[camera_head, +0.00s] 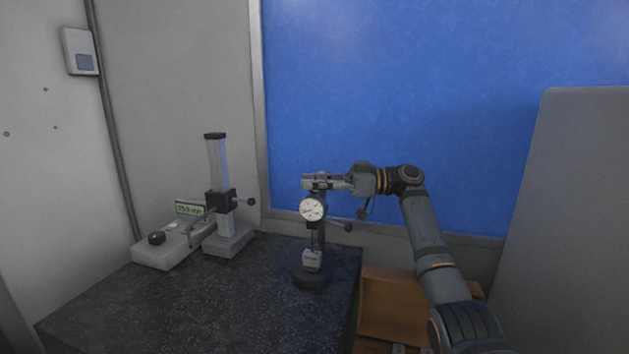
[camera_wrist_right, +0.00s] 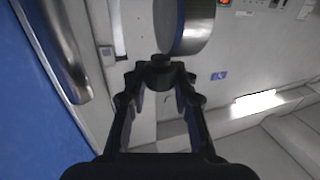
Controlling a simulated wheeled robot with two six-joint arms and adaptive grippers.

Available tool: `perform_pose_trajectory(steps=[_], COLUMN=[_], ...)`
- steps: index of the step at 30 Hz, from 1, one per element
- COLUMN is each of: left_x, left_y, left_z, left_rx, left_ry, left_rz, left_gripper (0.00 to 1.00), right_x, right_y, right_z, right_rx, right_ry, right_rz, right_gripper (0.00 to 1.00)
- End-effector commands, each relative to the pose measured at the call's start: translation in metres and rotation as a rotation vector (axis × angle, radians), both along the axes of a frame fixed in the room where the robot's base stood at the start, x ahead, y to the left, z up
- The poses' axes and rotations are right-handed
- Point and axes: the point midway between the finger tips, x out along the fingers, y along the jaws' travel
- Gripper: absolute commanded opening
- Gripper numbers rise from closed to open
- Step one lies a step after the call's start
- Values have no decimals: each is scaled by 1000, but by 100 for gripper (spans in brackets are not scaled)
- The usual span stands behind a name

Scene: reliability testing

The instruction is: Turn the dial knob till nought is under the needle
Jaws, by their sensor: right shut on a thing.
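The dial gauge (camera_head: 312,209) has a round white face and stands upright on a small stand with a dark round base (camera_head: 311,278). Its needle and figures are too small to read surely. My right gripper (camera_head: 316,182) reaches in from the right at the top of the gauge. In the right wrist view its fingertips (camera_wrist_right: 160,78) are closed on the dark dial knob (camera_wrist_right: 160,67). The gauge's silver rim (camera_wrist_right: 190,30) shows just beyond the knob, its face turned out of sight. My left gripper is in neither view.
A dark speckled table (camera_head: 230,305) carries the stand. At its left are a grey column stand (camera_head: 218,180) and a white device with a small readout (camera_head: 189,208). An orange-brown box (camera_head: 390,305) sits right of the table. The table front is clear.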

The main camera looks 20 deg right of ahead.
Motion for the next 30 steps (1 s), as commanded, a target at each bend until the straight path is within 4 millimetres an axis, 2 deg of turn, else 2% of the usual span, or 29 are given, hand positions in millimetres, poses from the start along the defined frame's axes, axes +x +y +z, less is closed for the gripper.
perform_pose_trajectory(steps=[12,29,30], left_x=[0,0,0], left_y=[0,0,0], left_z=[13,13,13], left_rx=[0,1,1], left_ry=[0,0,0], left_rz=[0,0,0], left_gripper=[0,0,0], right_x=[1,0,0], right_y=[0,1,1], right_z=[1,-2,-2], right_rx=[-1,-3,-2], right_ry=[2,3,4], right_rz=[129,149,149], right_gripper=[0,0,29])
